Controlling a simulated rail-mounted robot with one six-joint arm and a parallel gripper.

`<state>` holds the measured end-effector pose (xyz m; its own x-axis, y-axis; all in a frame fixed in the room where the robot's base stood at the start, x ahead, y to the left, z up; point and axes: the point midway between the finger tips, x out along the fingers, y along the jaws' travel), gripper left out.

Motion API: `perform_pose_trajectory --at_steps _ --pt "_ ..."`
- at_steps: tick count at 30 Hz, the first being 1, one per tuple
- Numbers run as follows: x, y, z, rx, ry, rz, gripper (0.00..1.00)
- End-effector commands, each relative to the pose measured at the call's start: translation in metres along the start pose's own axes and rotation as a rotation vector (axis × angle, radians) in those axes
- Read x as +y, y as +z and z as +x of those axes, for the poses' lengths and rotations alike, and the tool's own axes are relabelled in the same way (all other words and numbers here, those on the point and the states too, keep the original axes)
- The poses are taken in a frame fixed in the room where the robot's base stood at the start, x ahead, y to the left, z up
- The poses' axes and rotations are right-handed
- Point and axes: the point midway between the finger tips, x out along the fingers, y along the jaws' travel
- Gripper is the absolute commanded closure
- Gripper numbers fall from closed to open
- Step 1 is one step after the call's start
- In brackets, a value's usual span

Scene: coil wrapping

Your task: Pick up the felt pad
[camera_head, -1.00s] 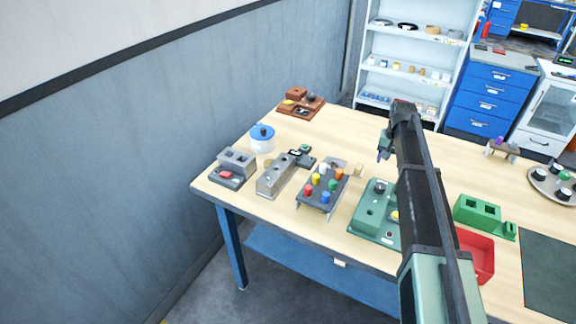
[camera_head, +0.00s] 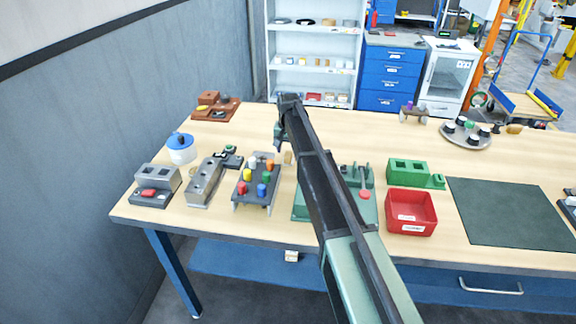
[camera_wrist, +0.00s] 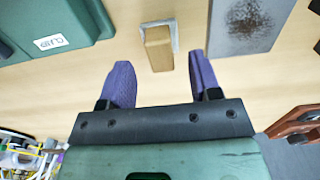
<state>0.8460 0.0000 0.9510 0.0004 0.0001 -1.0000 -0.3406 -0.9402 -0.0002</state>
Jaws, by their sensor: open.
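A small tan block (camera_wrist: 158,48), which looks like the felt pad, stands against a pale grey piece on the wooden table in the wrist view. It also shows as a small tan piece (camera_head: 288,158) in the head view, just right of the coloured-peg rack. My gripper (camera_wrist: 162,76) is open and empty, with its two purple fingers spread apart. The block lies beyond the fingertips, between their lines, and neither finger touches it. In the head view my gripper (camera_head: 279,146) is over the table, close to the tan piece.
A grey plate with a dark speckled patch (camera_wrist: 248,22) lies beside the block. A green fixture (camera_wrist: 50,25) is on its other side. The peg rack (camera_head: 257,182), red bin (camera_head: 411,212) and green block (camera_head: 407,172) stand on the table. A dark mat (camera_head: 512,213) lies at right.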

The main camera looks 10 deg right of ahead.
Motion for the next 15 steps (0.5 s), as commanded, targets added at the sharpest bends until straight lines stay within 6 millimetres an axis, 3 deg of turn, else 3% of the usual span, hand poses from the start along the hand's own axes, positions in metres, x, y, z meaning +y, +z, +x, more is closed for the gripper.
perform_pose_trajectory --at_steps 1,3,11,15 --pt "0.000 0.001 0.022 0.000 0.000 0.000 0.43" --pt "0.000 0.001 0.034 0.000 0.000 0.000 0.43" --pt "0.000 0.001 0.032 0.000 0.000 0.000 0.43" --pt "0.000 0.001 0.032 0.000 0.000 0.000 0.62"
